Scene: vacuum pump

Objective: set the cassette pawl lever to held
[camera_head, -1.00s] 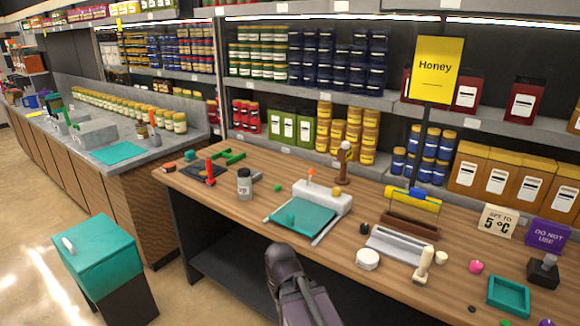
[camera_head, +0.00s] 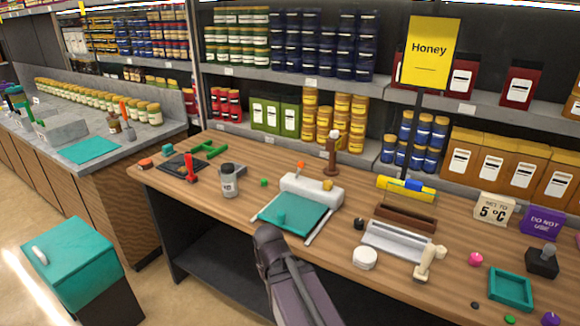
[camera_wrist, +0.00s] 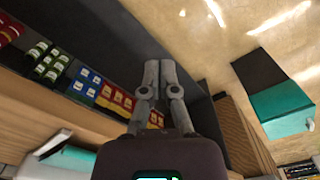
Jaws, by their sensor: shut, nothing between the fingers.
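I cannot tell for sure which part is the cassette pawl lever. A red upright handle (camera_head: 191,168) stands by a dark plate at the left of the wooden bench. A cream handle (camera_head: 430,262) stands by a grey-white tray (camera_head: 396,241) further right. My gripper (camera_wrist: 160,63) shows in the wrist view, its two grey fingers together and empty, away from the bench-top items. In the head view my dark arm rises in front of the bench; its fingers cannot be made out.
The wooden bench (camera_head: 240,198) holds a lidded jar (camera_head: 230,181), a white round pot (camera_head: 364,258), a teal tray (camera_head: 510,288) and a yellow cylinder (camera_head: 406,189). Stocked shelves and the Honey sign (camera_head: 430,52) stand behind. A teal-topped bin (camera_head: 70,262) stands on the floor at left.

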